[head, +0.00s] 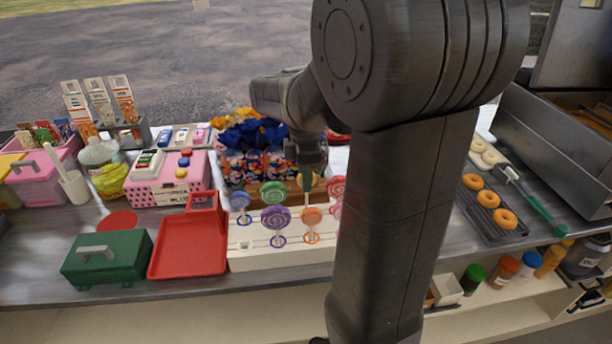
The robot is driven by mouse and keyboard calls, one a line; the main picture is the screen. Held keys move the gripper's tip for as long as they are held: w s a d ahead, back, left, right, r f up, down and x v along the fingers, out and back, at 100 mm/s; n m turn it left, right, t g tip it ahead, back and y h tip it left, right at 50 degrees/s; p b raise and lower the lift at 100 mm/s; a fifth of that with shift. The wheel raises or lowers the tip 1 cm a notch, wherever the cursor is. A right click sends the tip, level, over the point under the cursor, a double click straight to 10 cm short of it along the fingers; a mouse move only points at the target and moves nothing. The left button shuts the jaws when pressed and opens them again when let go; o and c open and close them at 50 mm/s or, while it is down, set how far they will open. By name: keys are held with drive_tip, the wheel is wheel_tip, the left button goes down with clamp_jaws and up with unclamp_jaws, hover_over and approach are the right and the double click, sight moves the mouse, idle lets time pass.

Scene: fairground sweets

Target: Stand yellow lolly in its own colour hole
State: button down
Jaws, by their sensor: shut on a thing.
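My gripper (307,172) points down over the back of the white lolly stand (262,261), right of centre. It is shut on a thin, edge-on lolly, apparently the yellow one (305,184); its colour is hard to make out and a pale stick hangs below. In the stand are a blue lolly (240,200), a green lolly (273,192), a purple lolly (275,217), an orange lolly (311,217) and a pink lolly (337,187). Coloured rings mark holes. A front left hole (244,244) is empty. My arm hides the stand's right end.
A red tray (187,252) and a green box (107,257) stand left of the stand. Flower-patterned tubs (256,168) with blue and yellow tops stand behind it. A doughnut rack (489,220) lies at right. The counter's front edge runs close before the stand.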

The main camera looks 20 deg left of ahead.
drive_tip(key=shift+f, duration=0.6)
drive_tip(key=shift+f+b, duration=0.1)
drive_tip(key=shift+b, duration=0.2)
drive_tip(key=shift+f+b, duration=0.65)
drive_tip(key=shift+f, duration=0.4)
drive_tip(key=c, duration=0.8)
unclamp_jaws()
drive_tip(key=shift+o, duration=0.2)
drive_tip(key=shift+r, duration=0.1)
